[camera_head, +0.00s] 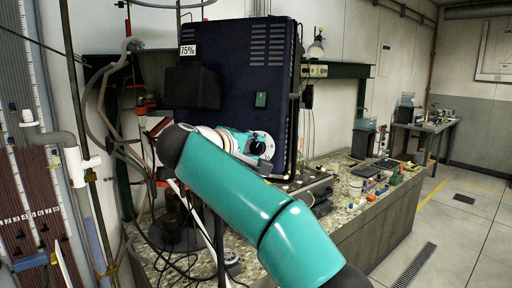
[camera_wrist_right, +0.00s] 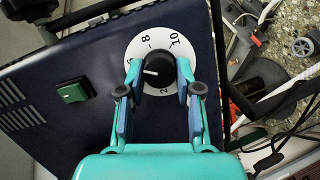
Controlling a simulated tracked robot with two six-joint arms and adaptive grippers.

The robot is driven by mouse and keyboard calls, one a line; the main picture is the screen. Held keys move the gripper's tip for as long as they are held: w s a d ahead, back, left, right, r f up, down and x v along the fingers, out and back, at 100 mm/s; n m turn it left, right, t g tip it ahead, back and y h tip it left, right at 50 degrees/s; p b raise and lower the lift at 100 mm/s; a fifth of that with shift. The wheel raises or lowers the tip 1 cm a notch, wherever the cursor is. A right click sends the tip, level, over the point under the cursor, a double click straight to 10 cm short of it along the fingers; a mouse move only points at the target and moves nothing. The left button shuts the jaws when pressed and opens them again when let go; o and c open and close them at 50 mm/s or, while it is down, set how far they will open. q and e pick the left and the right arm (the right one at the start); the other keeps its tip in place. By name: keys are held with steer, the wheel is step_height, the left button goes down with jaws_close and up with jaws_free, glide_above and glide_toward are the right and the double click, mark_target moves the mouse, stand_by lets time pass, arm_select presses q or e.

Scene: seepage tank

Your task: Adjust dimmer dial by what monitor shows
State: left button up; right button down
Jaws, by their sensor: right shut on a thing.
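The dimmer dial is a black knob (camera_wrist_right: 155,66) on a round white scale plate (camera_wrist_right: 158,38) on a dark blue panel. In the wrist view 8, 10 and 2 can be read; other numbers are hidden by fingers. The knob's white mark points left in that view, towards a partly covered number. My right gripper (camera_wrist_right: 158,75) is shut on the knob, one finger on each side. In the head view the dial (camera_head: 264,147) shows beyond my right wrist. A small white display (camera_head: 188,50) at the panel's upper left reads 75%. My left gripper is not in view.
A green switch (camera_head: 261,100) sits on the panel above the dial. A black box (camera_head: 192,88) stands out at the panel's left. Hoses and cables hang to the left. A stone-topped bench (camera_head: 345,197) with small items extends right; open floor lies beyond it.

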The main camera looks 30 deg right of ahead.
steer(key=shift+a+f, duration=0.2)
steer(key=shift+f, duration=0.15)
steer(key=c, duration=1.2)
jaws_free()
steer(key=o, duration=0.4)
steer(key=shift+r, duration=0.15)
steer(key=shift+r, duration=0.1)
steer(key=v, duration=1.2)
